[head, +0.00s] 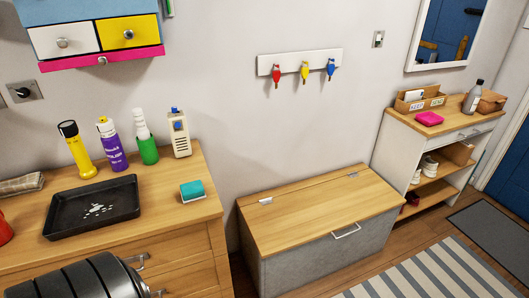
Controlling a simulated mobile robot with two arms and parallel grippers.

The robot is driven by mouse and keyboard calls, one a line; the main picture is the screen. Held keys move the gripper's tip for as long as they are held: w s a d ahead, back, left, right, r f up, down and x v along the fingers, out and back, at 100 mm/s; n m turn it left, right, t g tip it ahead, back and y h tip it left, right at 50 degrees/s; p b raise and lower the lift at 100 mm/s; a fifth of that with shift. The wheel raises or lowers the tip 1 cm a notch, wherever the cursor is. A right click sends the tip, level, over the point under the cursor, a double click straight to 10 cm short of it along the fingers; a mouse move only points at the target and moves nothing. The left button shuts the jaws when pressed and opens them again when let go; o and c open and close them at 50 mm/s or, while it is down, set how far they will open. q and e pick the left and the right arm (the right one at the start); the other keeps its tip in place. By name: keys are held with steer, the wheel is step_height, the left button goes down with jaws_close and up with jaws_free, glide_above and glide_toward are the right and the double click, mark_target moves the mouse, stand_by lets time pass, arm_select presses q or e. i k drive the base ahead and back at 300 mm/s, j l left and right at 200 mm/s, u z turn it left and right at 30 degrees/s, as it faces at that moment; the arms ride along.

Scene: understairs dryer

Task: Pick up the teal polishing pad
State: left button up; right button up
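The teal polishing pad (192,191) is a small block, teal with a paler right end. It lies on the wooden top of the drawer unit (170,209), near its right front corner. Nothing touches it from above. A dark banded part at the bottom left looks like my own arm, low in front of the drawers and apart from the pad. I see no fingertips of my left gripper, and my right gripper is out of the picture.
Left of the pad are a black tray (62,227), a yellow flashlight (78,155), a purple bottle (112,150), a green bottle (147,150) and a beige device (180,135). A wood-topped chest (310,210) stands to the right. The counter around the pad is clear.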

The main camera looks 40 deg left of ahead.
mark_target(191, 191)
steer(key=i+l+z, duration=0.15)
steer(key=i, duration=1.5)
steer(key=i+u, duration=0.2)
steer(key=u, duration=0.3)
steer(key=i+l+u, duration=0.1)
steer(key=i+u, duration=0.15)
steer(key=u, duration=0.25)
steer(key=i+l+u, duration=0.15)
steer(key=u, duration=0.3)
steer(key=i+l+u, duration=0.2)
steer(key=u, duration=2.95)
